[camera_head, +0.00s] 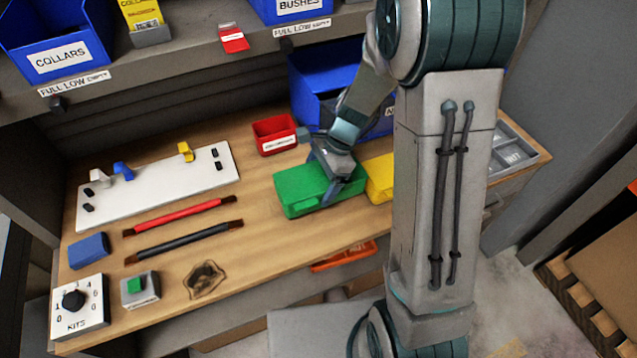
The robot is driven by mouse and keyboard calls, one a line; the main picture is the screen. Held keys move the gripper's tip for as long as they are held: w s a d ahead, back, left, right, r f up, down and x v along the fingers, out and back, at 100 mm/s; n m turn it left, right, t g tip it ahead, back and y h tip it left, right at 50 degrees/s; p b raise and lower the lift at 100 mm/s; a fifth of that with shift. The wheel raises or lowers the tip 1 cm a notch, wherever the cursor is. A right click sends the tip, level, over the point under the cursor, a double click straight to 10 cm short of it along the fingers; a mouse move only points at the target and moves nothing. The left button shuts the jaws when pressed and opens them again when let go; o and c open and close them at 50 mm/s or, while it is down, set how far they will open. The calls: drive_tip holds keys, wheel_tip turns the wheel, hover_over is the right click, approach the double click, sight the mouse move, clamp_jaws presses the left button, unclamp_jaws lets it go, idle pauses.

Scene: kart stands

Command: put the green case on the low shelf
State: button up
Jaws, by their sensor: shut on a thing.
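The green case (300,188) is on the wooden bench top, right of the middle, and looks flat and closed. My gripper (338,182) points down over its right part and is shut on it. I cannot tell whether the case rests on the bench or is slightly raised. A shelf (150,75) with blue bins runs above the back of the bench.
A yellow case (379,176) lies just right of the green one, partly behind my arm. A red bin (274,133) and a large blue bin (310,75) stand behind. A white board (155,185), red and black bars and a kits dial (78,306) occupy the left.

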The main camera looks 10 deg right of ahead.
drive_tip(key=shift+f, duration=1)
drive_tip(key=shift+f, duration=0.2)
drive_tip(key=o, duration=1.1)
drive_tip(key=shift+r, duration=0.15)
